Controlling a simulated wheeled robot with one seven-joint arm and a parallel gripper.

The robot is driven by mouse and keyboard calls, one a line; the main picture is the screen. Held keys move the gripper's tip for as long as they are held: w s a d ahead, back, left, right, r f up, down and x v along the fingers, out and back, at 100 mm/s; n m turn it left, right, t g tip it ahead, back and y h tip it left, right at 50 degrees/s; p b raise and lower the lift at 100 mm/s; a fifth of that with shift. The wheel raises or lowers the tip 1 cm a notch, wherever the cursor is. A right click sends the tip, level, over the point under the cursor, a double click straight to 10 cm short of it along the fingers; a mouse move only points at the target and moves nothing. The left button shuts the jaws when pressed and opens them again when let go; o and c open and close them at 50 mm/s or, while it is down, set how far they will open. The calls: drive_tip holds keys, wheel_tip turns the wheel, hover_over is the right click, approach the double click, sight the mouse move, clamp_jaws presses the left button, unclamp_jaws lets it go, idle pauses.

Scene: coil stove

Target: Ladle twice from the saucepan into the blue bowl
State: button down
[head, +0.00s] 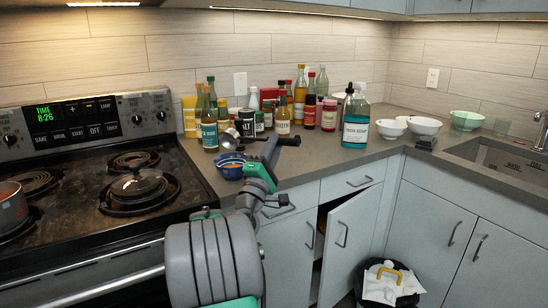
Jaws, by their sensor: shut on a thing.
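The blue bowl (229,167) sits on the counter just right of the stove, with something yellowish or orange showing inside. The saucepan (10,208) is at the left edge of the head view, cut off by the frame, with reddish contents. My gripper (270,152) is above the counter, right of the blue bowl, shut on the ladle. The metal ladle (231,138) points left from my gripper, its scoop above and close to the blue bowl. Whether the scoop holds anything cannot be told. My arm hides part of the counter's front edge.
Several bottles and jars (283,120) crowd the counter behind the bowl. A soap bottle (356,120) stands to their right, then white bowls (423,127) and a green bowl (466,120). A lid (139,183) lies on a stove burner. A cabinet door (350,245) hangs ajar below.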

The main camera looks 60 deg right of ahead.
drive_tip(key=t+h+b, duration=0.1)
drive_tip(key=b, duration=0.2)
drive_tip(key=shift+d+f, duration=0.1)
drive_tip(key=shift+f, duration=0.3)
drive_tip(key=r+g+y+p, duration=0.1)
drive_tip(key=p, duration=0.4)
drive_tip(key=shift+r+p, duration=0.35)
drive_tip(key=y+p, duration=0.1)
drive_tip(key=p, duration=0.2)
drive_tip(key=y+p, duration=0.1)
drive_tip(key=p, duration=0.1)
drive_tip(key=shift+a+r+m+g+p, duration=0.1)
drive_tip(key=shift+a+m+g+p, duration=0.1)
drive_tip(key=shift+m+g+p, duration=0.15)
drive_tip(key=y+p, duration=0.1)
drive_tip(key=p, duration=0.2)
drive_tip(key=y+p, duration=0.1)
drive_tip(key=p, duration=0.3)
drive_tip(key=g+y+p, duration=0.1)
drive_tip(key=p, duration=0.2)
drive_tip(key=shift+w+r+m+p, duration=0.1)
drive_tip(key=shift+r+m+p, duration=0.15)
drive_tip(key=shift+m+p, duration=0.1)
